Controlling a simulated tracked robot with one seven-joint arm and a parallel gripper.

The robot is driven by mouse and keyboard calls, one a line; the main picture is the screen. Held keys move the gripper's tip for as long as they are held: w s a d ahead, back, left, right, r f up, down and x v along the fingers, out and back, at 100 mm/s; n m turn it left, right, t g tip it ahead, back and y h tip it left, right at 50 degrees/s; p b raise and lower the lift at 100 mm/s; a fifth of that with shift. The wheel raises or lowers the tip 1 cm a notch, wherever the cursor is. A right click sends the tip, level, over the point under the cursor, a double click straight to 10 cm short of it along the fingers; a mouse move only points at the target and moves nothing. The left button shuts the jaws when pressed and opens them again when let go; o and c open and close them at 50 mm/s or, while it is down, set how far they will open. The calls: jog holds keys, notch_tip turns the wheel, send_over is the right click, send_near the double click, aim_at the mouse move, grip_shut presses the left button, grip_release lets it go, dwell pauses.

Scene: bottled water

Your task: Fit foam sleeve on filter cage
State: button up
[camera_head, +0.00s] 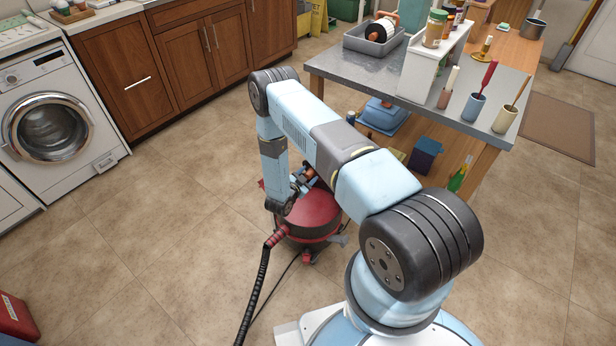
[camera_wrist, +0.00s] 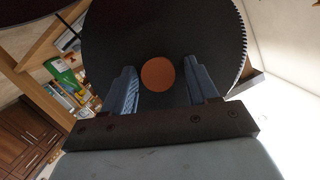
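My gripper (camera_head: 300,184) is low over a red canister (camera_head: 312,222) on the floor, partly hidden by my arm. In the wrist view my gripper (camera_wrist: 160,85) has its two blue-grey fingers spread apart. An orange-brown round face (camera_wrist: 158,74) shows between them, with a narrow gap at each side. It is at the middle of a large black disc (camera_wrist: 205,50) with a ridged edge. I cannot tell whether this disc is the filter cage. A black cylinder with an orange end (camera_head: 381,30), possibly the foam sleeve, lies on the table's far left.
The cylinder lies in a grey tray (camera_head: 352,44). The grey-topped table (camera_head: 365,72) also bears a white rack (camera_head: 428,75) and cups. A black hose (camera_head: 260,285) runs from the canister.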

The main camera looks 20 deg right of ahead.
jog(key=shift+o, duration=0.3)
jog(key=shift+s+a, duration=0.1)
jog(key=v, duration=1.3)
jog(key=shift+s+a, duration=0.2)
jog(key=v, duration=1)
dwell(0.5)
dwell(0.4)
